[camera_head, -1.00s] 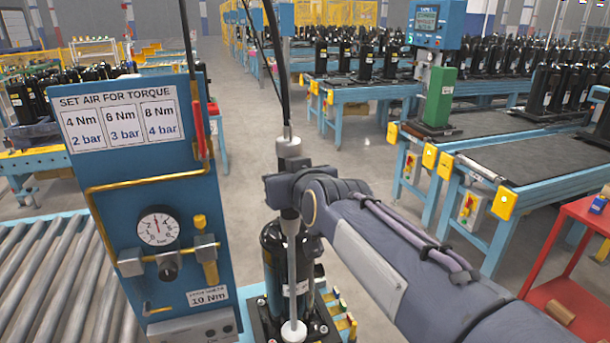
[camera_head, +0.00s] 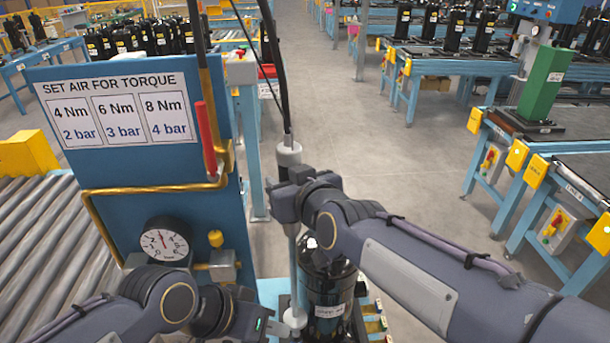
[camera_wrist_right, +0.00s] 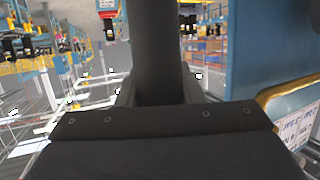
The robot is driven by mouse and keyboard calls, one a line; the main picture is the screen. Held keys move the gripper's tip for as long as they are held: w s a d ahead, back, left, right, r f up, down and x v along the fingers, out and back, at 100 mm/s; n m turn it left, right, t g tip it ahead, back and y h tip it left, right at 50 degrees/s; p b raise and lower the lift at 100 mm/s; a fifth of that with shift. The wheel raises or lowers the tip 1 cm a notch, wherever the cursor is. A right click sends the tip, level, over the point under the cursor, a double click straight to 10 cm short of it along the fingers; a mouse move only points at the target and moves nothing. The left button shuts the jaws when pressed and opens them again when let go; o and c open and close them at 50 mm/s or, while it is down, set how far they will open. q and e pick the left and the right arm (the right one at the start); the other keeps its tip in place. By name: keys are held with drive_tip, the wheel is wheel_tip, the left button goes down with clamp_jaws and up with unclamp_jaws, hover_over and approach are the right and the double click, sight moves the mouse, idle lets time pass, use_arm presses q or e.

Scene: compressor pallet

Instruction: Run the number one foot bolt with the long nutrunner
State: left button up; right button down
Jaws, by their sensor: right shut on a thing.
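The long nutrunner (camera_head: 289,154) hangs upright from dark lines, with a grey head and a thin shaft running down to a pale round end. My right gripper (camera_head: 287,200) is shut around its upper body; the right wrist view shows a dark cylinder (camera_wrist_right: 155,50) between my fingers. The shaft stands in front of the black compressor (camera_head: 328,285), its lower end near the compressor's base. My left gripper (camera_head: 268,323) is low, close beside the shaft's lower end; its jaw opening is unclear. The foot bolts cannot be made out, and my arms hide part of the base.
A blue air panel (camera_head: 150,172) with a torque chart, a pressure gauge (camera_head: 166,242) and a red-handled lever (camera_head: 206,138) stands left. Small coloured parts (camera_head: 375,322) sit right of the compressor.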

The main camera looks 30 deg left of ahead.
drive_tip(key=shift+s+r, duration=0.15)
drive_tip(key=shift+r, duration=0.1)
drive_tip(key=shift+f+b, duration=2.05)
drive_tip(key=shift+f, duration=0.4)
drive_tip(key=shift+f+b, duration=1)
drive_tip(key=shift+f, duration=0.15)
drive_tip(key=shift+f+b, duration=0.55)
drive_tip(key=shift+f, duration=0.3)
idle(1.1)
drive_tip(key=shift+r+p, duration=2.2)
drive_tip(key=shift+r, duration=0.6)
